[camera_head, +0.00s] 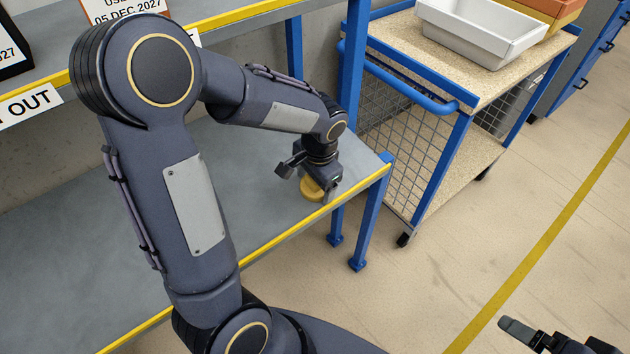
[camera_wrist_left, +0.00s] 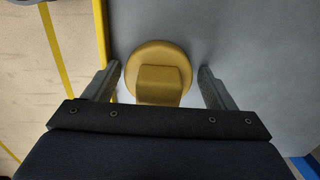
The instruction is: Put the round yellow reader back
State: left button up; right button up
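The round yellow reader (camera_head: 312,191) is on or just above the grey lower shelf (camera_head: 80,220), near its right end. It is a flat disc with a raised block on top, as the left wrist view shows (camera_wrist_left: 158,60). My left gripper (camera_head: 306,181) points down over it. In the left wrist view its two fingers (camera_wrist_left: 161,72) stand apart on either side of the reader, with visible gaps, so it is open. My right gripper (camera_head: 553,336) is partly cut off at the bottom right, away from the shelf, and its opening is unclear.
An upper shelf (camera_head: 230,16) with date labels and an "OUT" sign (camera_head: 30,104) overhangs at the back. A blue mesh-sided trolley (camera_head: 455,115) with a white tray (camera_head: 480,35) and an orange tray (camera_head: 550,12) stands right of the shelf. Open floor lies to the right.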

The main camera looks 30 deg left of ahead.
pick_arm(q)
jog(key=shift+d, duration=0.1)
dwell(0.3)
jog(key=shift+r, duration=0.35)
jog(key=r, duration=0.2)
jog(key=r+p, duration=0.1)
jog(key=r, duration=0.2)
jog(key=shift+s+d+r+p, duration=0.2)
jog(key=shift+d+r+p, duration=0.1)
jog(key=shift+p, duration=0.05)
jog(key=shift+s+r, duration=0.1)
jog(key=shift+r, duration=0.65)
jog(key=s+d+r+n+t+h, duration=0.2)
jog(key=s+n+t+h, duration=0.1)
jog(key=s, duration=0.5)
jog(key=s+d+r+n+t+h, duration=0.1)
jog(key=s+r+n+t+h, duration=0.15)
jog(key=s, duration=0.55)
notch_tip(320, 180, up, 14)
jog(key=p, duration=1.3)
jog(key=shift+s+d+f+p, duration=0.2)
jog(key=shift+p, duration=0.1)
jog(key=shift+n+y, duration=0.25)
